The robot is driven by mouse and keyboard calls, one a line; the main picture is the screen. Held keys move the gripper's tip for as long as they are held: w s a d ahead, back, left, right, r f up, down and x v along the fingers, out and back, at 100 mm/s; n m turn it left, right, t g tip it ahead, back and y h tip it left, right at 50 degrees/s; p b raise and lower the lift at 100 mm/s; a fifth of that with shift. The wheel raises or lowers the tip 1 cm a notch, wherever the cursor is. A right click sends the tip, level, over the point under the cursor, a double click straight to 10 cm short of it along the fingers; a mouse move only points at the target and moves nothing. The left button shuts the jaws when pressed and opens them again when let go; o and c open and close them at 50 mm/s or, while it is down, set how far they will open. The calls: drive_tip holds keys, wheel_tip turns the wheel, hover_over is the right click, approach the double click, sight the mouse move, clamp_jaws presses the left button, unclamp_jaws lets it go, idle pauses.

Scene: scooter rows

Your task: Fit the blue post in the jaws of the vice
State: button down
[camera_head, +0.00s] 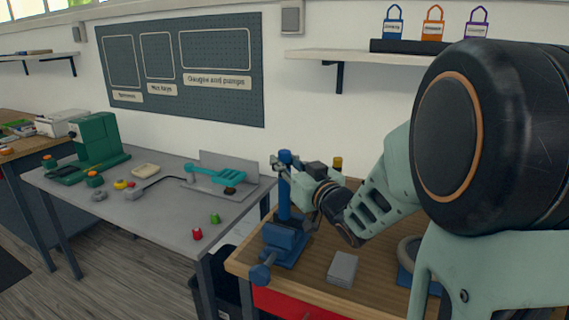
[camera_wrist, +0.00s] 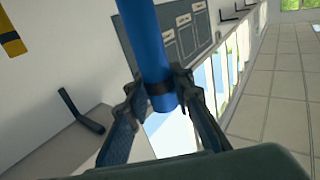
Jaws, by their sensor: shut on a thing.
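The blue post (camera_head: 284,200) stands upright above the blue vice (camera_head: 287,241) at the left end of the wooden bench. My gripper (camera_head: 283,168) is shut on the post near its top, reaching in from the right. In the wrist view the post (camera_wrist: 148,40) runs between my two fingers (camera_wrist: 160,92), which close around it near a dark band at its end. The post's lower end meets the vice's top in the head view. I cannot tell whether it is between the jaws or just above or in front of them. The wrist view does not show the vice.
A grey block (camera_head: 342,269) and a grey ring-shaped thing (camera_head: 409,249) lie on the wooden bench (camera_head: 315,274). A grey table (camera_head: 165,208) with a green machine (camera_head: 96,143) and small coloured parts stands left. My arm hides much of the bench's right side.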

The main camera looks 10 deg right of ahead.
sight(287, 188)
drive_tip(key=shift+f+b, duration=3.1)
drive_tip(key=shift+b, duration=0.05)
drive_tip(key=c, duration=1.6)
unclamp_jaws()
drive_tip(key=shift+f, duration=0.1)
drive_tip(key=shift+s, duration=0.15)
drive_tip(key=v, duration=0.7)
drive_tip(key=shift+s+d, duration=0.1)
drive_tip(key=shift+d, duration=0.05)
